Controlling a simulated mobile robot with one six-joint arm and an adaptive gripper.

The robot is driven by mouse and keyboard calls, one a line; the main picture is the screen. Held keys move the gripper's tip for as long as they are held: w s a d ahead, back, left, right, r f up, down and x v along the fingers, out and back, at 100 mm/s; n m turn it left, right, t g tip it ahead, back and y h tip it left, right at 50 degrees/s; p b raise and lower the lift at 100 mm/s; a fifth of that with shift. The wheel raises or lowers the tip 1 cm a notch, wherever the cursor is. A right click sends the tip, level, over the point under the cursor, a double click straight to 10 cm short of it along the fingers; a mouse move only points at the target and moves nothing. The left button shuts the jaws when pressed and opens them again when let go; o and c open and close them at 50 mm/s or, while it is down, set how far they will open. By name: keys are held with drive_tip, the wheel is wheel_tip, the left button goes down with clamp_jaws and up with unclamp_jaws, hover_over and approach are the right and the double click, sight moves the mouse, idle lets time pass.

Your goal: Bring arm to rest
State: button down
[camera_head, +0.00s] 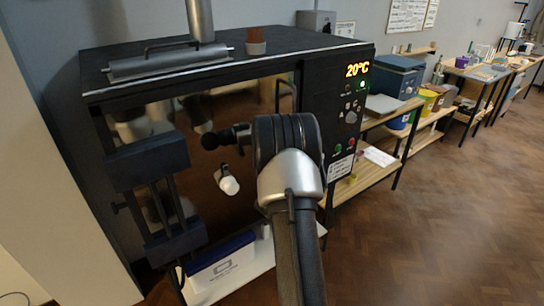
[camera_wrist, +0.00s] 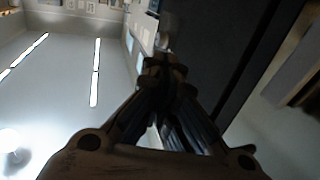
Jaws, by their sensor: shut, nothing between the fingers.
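In the wrist view my gripper (camera_wrist: 165,68) is shut with nothing between its fingers, which meet at the top middle. Behind it are a ceiling with long lights and a large dark surface at the right. In the head view my arm (camera_head: 290,175) rises from the bottom and bends in front of the kiln (camera_head: 330,88). The arm hides part of the kiln's front. I cannot clearly make out my gripper's fingers in the head view.
The kiln's display reads 20°C. A reddish-brown cup-like piece (camera_head: 255,42) stands on its top, near a metal pipe (camera_head: 200,20). A blue-and-white box (camera_head: 222,268) is low in front. Wooden shelves (camera_head: 372,178) stand at the right. The floor (camera_head: 440,235) at the right is clear.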

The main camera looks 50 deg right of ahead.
drive_tip(key=s, duration=0.2)
drive_tip(key=s+a, duration=0.1)
drive_tip(key=s, duration=0.1)
drive_tip(key=shift+s+a+r, duration=0.1)
drive_tip(key=shift+s, duration=0.15)
